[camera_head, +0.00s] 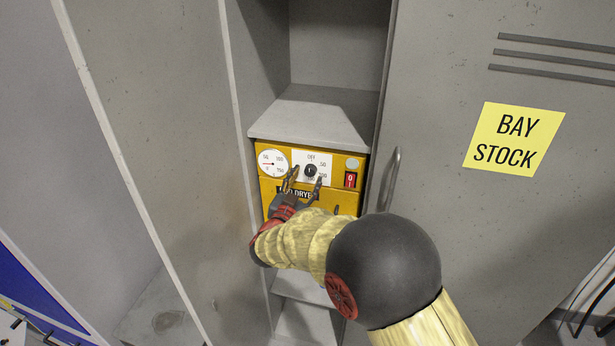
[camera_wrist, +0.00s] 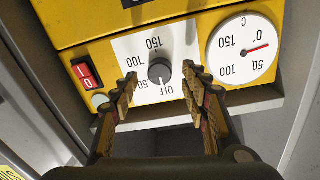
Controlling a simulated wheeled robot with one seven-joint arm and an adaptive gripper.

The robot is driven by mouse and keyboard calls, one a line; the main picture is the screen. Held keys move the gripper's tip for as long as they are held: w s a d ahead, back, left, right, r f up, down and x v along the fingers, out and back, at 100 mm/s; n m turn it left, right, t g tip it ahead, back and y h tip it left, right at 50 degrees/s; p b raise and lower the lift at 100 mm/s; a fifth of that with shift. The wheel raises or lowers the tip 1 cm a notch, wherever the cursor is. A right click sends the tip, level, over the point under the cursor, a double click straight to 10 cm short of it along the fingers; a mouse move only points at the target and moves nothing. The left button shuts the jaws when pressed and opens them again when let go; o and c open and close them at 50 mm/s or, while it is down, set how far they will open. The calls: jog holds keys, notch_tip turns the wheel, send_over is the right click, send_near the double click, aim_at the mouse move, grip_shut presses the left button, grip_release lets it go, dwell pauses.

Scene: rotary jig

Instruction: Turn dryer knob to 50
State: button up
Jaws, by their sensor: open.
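The orange dryer (camera_head: 345,197) sits in the open locker, with its dark round knob (camera_head: 310,170) on a white dial plate. In the wrist view the panel is upside down, and the knob (camera_wrist: 160,71) is in the middle of the dial plate (camera_wrist: 128,50), marked OFF, 50, 100 and 150. The knob's pointer seems to face OFF. My gripper (camera_head: 306,178) is open in front of the panel. In the wrist view its fingertips (camera_wrist: 160,84) stand on either side of the knob, apart from it. Contact with the panel cannot be told.
A round gauge (camera_head: 272,163) with a red needle is left of the dial. A red rocker switch (camera_head: 350,180) is on the right. A grey shelf top (camera_head: 312,122) covers the dryer. The locker door (camera_head: 440,180) with a handle and yellow BAY STOCK sign stands to the right.

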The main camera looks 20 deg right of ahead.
aim_at(310, 171)
jog(key=shift+x, duration=1.1)
jog(key=shift+c, duration=1.2)
jog(key=c, duration=0.9)
